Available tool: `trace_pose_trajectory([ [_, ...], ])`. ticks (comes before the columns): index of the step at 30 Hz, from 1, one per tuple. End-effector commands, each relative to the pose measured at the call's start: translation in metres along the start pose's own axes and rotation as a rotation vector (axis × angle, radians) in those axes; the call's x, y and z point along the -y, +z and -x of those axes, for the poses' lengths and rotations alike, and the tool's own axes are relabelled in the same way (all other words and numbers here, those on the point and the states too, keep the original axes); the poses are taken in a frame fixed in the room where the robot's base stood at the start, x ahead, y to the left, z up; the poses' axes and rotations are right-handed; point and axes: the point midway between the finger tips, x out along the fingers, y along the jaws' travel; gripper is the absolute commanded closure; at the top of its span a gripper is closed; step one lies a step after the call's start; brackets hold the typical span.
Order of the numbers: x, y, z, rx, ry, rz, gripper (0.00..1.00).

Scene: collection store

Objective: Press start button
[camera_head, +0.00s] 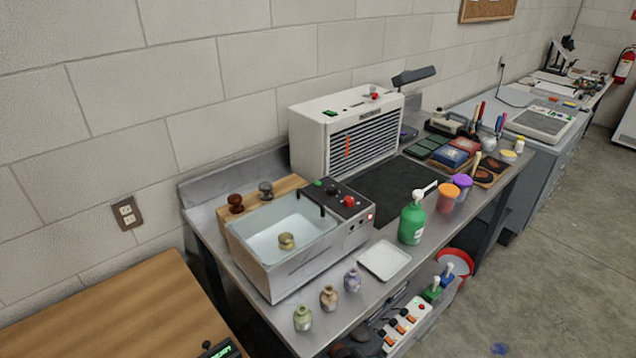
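An open metal bath (262,268) with clear liquid stands on the steel bench, with a small brownish vase (286,241) in it. Its black control panel (342,194) on the right side carries a small green button (318,183), a dark knob (332,189) and a larger red button (349,201). A small red light or display (370,216) shows on the panel's front. Behind it, a white box unit with a louvred front (318,148) has a green switch (330,113) and a red button (375,96) on top. No start label is readable. My gripper is not in view.
Small vases (303,318), a white tray (384,260) and a green pump bottle (412,222) stand along the bench's front edge. A wooden table (130,310) is at lower left. Open floor (560,230) lies to the right.

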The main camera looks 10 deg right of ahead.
Motion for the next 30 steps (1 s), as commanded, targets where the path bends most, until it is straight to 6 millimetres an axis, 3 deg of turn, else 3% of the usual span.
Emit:
trace_pose_trajectory([
  [1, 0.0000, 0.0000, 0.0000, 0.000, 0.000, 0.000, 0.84],
  [4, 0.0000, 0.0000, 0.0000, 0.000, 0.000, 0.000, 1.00],
  [30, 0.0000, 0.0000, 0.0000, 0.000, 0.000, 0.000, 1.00],
])
